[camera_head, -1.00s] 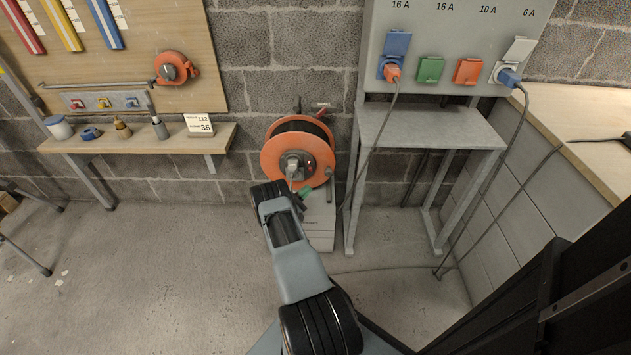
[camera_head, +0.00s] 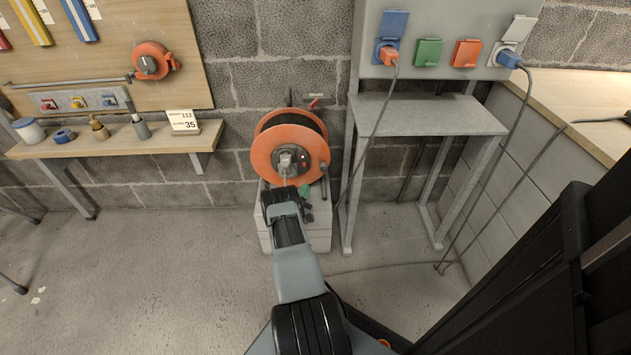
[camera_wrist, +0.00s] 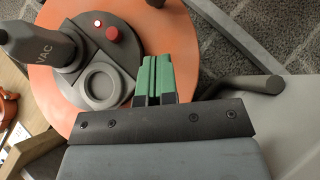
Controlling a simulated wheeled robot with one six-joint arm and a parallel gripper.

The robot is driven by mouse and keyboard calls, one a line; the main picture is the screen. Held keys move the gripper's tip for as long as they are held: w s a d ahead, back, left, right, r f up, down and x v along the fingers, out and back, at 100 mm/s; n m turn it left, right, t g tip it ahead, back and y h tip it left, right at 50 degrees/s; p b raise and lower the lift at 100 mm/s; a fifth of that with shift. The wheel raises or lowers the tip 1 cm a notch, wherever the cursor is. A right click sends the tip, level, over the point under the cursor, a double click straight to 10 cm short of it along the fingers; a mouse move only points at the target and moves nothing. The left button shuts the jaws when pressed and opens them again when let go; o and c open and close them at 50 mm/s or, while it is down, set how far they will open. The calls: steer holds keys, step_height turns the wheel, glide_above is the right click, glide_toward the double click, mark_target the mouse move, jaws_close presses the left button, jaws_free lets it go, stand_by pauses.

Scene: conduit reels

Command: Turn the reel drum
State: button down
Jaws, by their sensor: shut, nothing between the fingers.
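The reel drum (camera_head: 264,155) has orange flanges with dark cable wound between them, and stands on a pale box against the block wall.
A socket panel (camera_head: 440,50) with plugged cables hangs above a grey metal stand (camera_head: 420,115) to the right. A wooden shelf (camera_head: 110,145) is left. Floor left of the reel is clear.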

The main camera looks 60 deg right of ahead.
steer(key=s+d+r, duration=0.2)
steer(key=d+r, duration=0.2)
steer(key=r, duration=0.1)
steer(key=shift+s+b, duration=0.15)
steer(key=shift+b, duration=0.15)
